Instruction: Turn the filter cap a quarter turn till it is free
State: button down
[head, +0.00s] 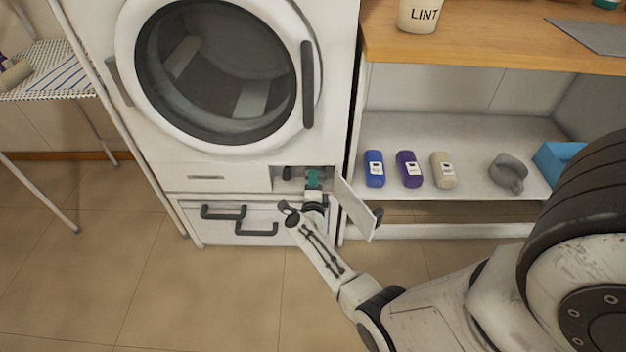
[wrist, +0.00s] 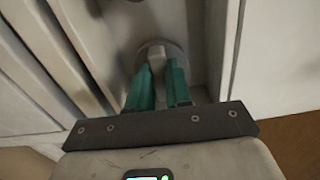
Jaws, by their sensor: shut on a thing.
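The filter cap (wrist: 158,50) is a round grey cap with a raised grip bar, set in the back of a small recess low on the machine's front. In the wrist view my gripper (wrist: 160,72) has its two teal fingers on either side of the grip bar, shut on it. In the head view my gripper (head: 313,177) reaches into the recess and hides the cap. The cap's turn angle is hard to read.
The open hatch door (head: 355,208) stands just right of my gripper. The washing machine's (head: 235,150) drawer front with dark handles (head: 256,228) is below.

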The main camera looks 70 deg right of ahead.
dwell(0.3)
jog(key=c, duration=1)
grip_release()
jog(key=shift+c, duration=0.2)
jog(key=p+v, duration=0.3)
jog(key=v, duration=0.8)
jog(key=shift+p, duration=0.35)
jog(key=shift+w, duration=0.15)
